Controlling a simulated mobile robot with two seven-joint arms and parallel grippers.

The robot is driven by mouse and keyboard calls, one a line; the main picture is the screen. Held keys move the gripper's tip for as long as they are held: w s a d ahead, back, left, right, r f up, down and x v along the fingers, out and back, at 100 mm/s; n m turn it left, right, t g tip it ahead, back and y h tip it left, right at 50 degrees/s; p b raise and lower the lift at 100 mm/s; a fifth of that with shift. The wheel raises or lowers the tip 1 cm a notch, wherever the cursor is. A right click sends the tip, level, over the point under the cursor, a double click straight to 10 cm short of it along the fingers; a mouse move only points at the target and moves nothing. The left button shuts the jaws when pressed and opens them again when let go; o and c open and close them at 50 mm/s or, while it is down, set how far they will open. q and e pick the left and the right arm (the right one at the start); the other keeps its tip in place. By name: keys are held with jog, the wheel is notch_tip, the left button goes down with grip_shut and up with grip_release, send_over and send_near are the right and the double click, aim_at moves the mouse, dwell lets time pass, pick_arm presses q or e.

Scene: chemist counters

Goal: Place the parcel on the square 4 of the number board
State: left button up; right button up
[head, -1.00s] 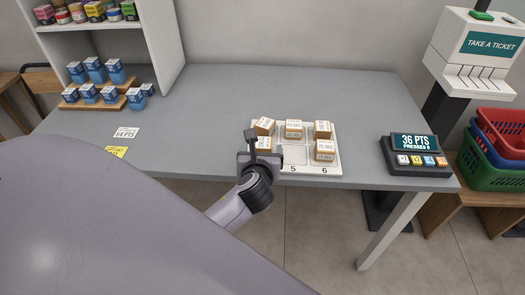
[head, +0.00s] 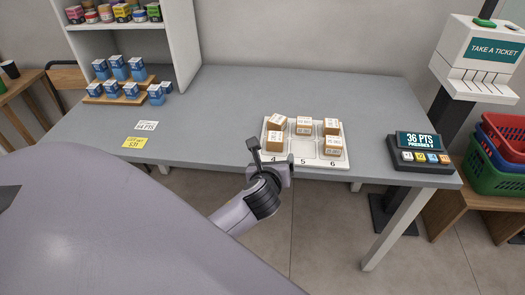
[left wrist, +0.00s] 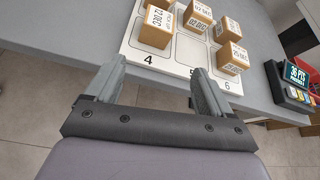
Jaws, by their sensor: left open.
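The white number board (head: 304,149) lies near the counter's front edge. A brown parcel with a white label (head: 275,145) stands on square 4, in the front left corner, just behind the printed 4. It also shows in the left wrist view (left wrist: 154,37), upright on the board. My left gripper (head: 272,160) is open and empty in front of the board, apart from this parcel. In the left wrist view both fingers (left wrist: 157,70) are spread, with nothing between them. My right gripper is not in view.
Similar parcels stand on the back row (head: 303,126) and on square 6 (head: 333,147); square 5 is bare. A button box with a display (head: 421,150) is at the right. Blue boxes (head: 118,67) stand on steps at the left. The middle of the counter is clear.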

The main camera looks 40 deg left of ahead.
pick_arm(q)
jog(key=s+d+f+n+h, duration=0.4)
jog(key=s+n, duration=0.5)
jog(key=n, duration=0.4)
jog(key=s+d+f+n+h, duration=0.4)
jog(key=s+d+f+n, duration=0.2)
jog(key=s+f+n, duration=0.2)
jog(key=s+n, duration=0.2)
jog(key=n, duration=0.2)
jog(key=shift+s+n+g, duration=0.15)
jog(key=shift+n+g, duration=0.25)
